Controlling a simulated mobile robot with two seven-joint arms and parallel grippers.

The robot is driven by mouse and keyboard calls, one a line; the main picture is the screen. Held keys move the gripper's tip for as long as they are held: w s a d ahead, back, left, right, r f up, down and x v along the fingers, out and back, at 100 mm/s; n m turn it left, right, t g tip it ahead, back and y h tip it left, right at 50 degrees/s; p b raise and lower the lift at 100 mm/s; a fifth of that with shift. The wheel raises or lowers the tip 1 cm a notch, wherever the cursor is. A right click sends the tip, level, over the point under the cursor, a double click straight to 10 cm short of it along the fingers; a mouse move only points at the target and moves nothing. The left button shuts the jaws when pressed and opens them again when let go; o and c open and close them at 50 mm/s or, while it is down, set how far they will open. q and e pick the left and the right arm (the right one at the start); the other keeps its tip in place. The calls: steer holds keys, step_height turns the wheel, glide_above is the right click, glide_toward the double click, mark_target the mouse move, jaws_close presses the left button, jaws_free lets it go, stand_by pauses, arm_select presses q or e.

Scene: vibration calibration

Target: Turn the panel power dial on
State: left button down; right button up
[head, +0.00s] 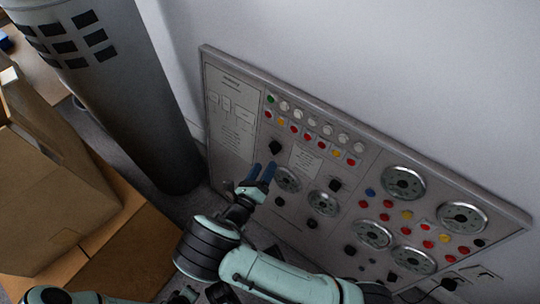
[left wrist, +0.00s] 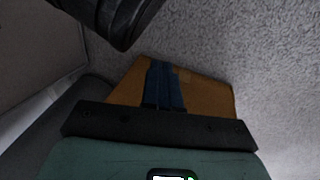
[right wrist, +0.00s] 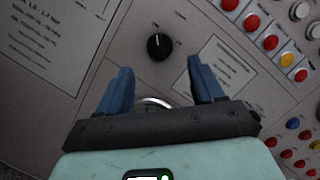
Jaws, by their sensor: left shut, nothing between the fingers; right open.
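The grey control panel (head: 228,72) leans along the wall in the head view. A black dial (head: 275,147) sits on its upper left part; I take it for the power dial. In the right wrist view the dial (right wrist: 159,46) shows just beyond the fingertips, centred between them, with a pale pointer mark near its top. My right gripper (head: 262,171) is open, its blue fingers (right wrist: 158,76) below the dial and apart from it. My left gripper (left wrist: 163,66) is shut and empty, low over the floor, away from the panel.
The panel carries several round gauges (head: 403,183), coloured buttons and other black knobs (head: 335,185). A dark grey cylinder (head: 120,100) stands left of the panel. Cardboard boxes (head: 50,190) fill the left side. Carpet (left wrist: 240,50) shows beneath my left gripper.

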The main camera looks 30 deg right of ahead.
mark_target(274, 148)
arm_select(q)
steer(key=s+f, duration=0.1)
steer(key=s+f+g+b, duration=0.1)
steer(key=s, duration=0.1)
steer(key=shift+a+f, duration=0.2)
steer(key=shift+f, duration=0.05)
arm_select(e)
steer(key=x, duration=0.6)
arm_select(q)
steer(key=shift+w, duration=0.1)
arm_select(e)
steer(key=c, duration=1)
